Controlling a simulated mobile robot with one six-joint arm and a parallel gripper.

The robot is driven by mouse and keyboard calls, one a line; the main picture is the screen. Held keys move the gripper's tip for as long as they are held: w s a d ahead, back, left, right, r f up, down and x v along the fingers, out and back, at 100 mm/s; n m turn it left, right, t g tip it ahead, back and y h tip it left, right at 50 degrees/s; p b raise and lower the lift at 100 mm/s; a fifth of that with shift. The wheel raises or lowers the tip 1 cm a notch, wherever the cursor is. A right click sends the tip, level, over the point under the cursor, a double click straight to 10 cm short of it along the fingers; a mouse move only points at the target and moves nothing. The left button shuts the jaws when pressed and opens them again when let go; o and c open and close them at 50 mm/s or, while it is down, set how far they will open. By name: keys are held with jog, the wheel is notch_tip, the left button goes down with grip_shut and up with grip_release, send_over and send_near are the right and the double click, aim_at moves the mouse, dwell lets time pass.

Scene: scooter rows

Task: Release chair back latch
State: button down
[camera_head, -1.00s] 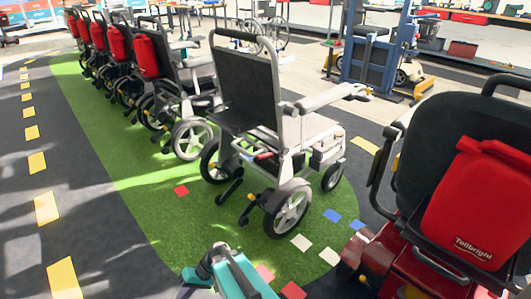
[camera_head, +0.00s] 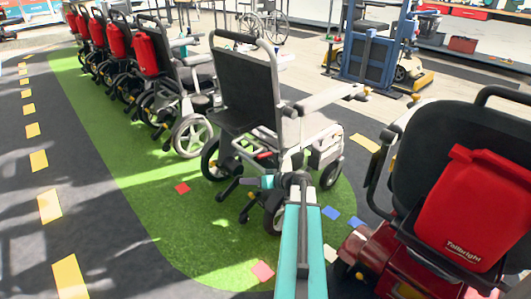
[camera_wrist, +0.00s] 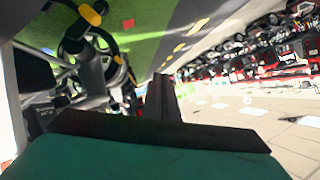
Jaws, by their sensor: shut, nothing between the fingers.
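A wheelchair with a black back (camera_head: 245,92) and pale grey frame stands in the middle of the head view. A small red part (camera_head: 264,155) shows low at the base of its back; I cannot tell whether this is the latch. My gripper (camera_head: 247,181) is shut and empty, pointing left behind the chair's lower frame, below the red part. My wrist hides part of the near rear wheel (camera_head: 272,215). In the wrist view my dark fingers (camera_wrist: 162,98) show, with a chair wheel (camera_wrist: 92,62) and a yellow-tipped lever (camera_wrist: 90,14) to the left.
A red scooter with a red bag (camera_head: 470,210) stands close on the right. A row of similar chairs with red bags (camera_head: 145,50) runs back at the left. Coloured squares (camera_head: 262,270) lie on the green floor. A blue lift frame (camera_head: 372,50) stands behind.

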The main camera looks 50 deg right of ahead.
jog(key=s+d+r+t+h+p, duration=0.1)
jog(key=s+d+r+t+h, duration=0.1)
jog(key=s+d+r, duration=0.5)
jog(key=d+r+h, duration=0.1)
jog(key=d+r, duration=0.3)
jog(key=d, duration=0.3)
jog(key=shift+d+r+h, duration=0.15)
jog(key=shift+d+h, duration=0.15)
jog(key=shift+d, duration=0.1)
jog(key=b, duration=0.3)
send_over(266, 153)
jog(key=s+a, duration=0.2)
jog(key=s, duration=0.2)
notch_tip(266, 153, down, 2)
jog(key=f, duration=0.1)
jog(key=shift+w+a+f+b, duration=0.2)
jog(key=shift+f, duration=0.35)
jog(key=shift+w+a+f+b, duration=0.15)
jog(key=shift+a+f+b, duration=0.1)
jog(key=shift+f, duration=0.3)
jog(key=shift+w+a+f+b, duration=0.15)
jog(key=shift+w+a+f, duration=0.05)
jog(key=shift+f, duration=0.35)
